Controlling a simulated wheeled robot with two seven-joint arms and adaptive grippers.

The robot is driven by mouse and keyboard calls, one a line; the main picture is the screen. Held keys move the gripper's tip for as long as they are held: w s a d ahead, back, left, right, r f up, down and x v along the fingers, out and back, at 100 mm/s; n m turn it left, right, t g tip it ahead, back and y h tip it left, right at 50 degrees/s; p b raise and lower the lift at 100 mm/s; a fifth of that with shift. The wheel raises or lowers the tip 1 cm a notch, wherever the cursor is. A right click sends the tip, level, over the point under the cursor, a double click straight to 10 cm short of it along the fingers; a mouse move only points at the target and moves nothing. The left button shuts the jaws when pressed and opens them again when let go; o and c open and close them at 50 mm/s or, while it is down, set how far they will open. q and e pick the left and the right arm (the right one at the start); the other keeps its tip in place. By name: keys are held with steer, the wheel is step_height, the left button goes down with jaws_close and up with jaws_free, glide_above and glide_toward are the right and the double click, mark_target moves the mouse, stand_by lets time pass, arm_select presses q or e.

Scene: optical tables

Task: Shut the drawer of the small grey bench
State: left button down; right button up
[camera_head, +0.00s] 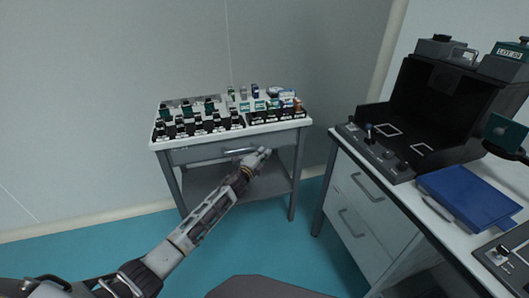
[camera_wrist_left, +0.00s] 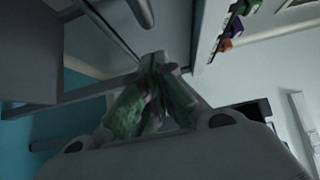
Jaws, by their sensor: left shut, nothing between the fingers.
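The small grey bench (camera_head: 161,150) stands against the wall, left of centre in the head view. Its drawer (camera_head: 195,154) lies under the top and has a bar handle; its front appears close to flush with the frame, but I cannot tell how far it is out. My left gripper (camera_head: 265,153) is shut and empty at the right part of the drawer front, near the handle. In the left wrist view my left gripper (camera_wrist_left: 160,62) is close to the bench; whether the fingertips touch it is unclear. My right gripper is not in view.
Several small bottles and boxes stand in black racks (camera_head: 200,127) on the bench top. To the right is a larger bench with drawers (camera_head: 368,188), carrying a black instrument (camera_head: 405,150) and a blue folder (camera_head: 468,196). The teal floor (camera_head: 115,240) between is clear.

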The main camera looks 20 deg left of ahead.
arm_select(q)
steer(key=s+a+p, duration=0.1)
steer(key=s, duration=0.8)
steer(key=shift+a+p, duration=0.3)
steer(key=shift+p, duration=0.1)
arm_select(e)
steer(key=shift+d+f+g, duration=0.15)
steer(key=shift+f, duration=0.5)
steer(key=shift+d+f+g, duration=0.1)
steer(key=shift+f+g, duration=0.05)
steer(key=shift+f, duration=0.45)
arm_select(q)
steer(key=shift+r, duration=0.1)
steer(key=shift+s, duration=0.1)
